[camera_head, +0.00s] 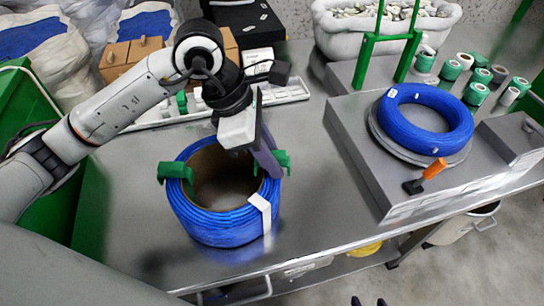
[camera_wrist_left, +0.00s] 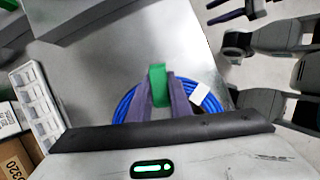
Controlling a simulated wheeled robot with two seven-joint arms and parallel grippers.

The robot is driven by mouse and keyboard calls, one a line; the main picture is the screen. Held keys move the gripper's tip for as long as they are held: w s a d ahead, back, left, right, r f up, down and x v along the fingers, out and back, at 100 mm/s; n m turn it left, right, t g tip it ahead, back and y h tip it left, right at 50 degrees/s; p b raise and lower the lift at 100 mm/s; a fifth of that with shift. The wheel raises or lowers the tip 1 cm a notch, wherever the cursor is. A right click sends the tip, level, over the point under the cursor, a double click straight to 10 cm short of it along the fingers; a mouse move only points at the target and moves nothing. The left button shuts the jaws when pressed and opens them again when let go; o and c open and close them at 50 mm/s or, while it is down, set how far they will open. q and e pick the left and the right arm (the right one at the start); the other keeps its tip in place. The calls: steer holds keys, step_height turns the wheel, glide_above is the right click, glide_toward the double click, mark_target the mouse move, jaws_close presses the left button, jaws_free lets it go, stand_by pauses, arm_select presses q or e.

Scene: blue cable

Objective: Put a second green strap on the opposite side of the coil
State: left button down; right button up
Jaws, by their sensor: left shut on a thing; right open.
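The blue cable coil (camera_head: 222,226) stands on the grey table, with a brown core inside and a white label on its front right. One green strap (camera_head: 175,172) sits over its left rim. My left gripper (camera_head: 272,165) is at the coil's right rim, shut on a second green strap (camera_head: 284,158). This strap also shows between the fingers in the left wrist view (camera_wrist_left: 157,74), with the coil (camera_wrist_left: 207,101) behind. Whether it touches the cable is unclear. My right gripper (camera_head: 368,301) shows only dark fingertips at the bottom edge, apart and empty, away from the coil.
A flatter blue cable ring (camera_head: 425,116) lies on a round plate on the raised grey platform at right, near an orange-handled tool (camera_head: 433,169). Several green and white rolls (camera_head: 476,93) stand behind. A white tray (camera_head: 290,93) lies behind the coil. The table between coil and platform is clear.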

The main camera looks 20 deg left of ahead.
arm_select(q)
steer(key=shift+f, duration=0.15)
steer(key=shift+f+b, duration=0.35)
steer(key=shift+b, duration=0.1)
steer(key=shift+r, duration=0.2)
steer(key=shift+r+p, duration=0.3)
steer(key=shift+r, duration=0.15)
steer(key=shift+f+b, duration=0.45)
steer(key=shift+b, duration=0.1)
stand_by(1.4)
steer(key=c, duration=1.4)
jaws_free()
steer(key=shift+r, duration=0.1)
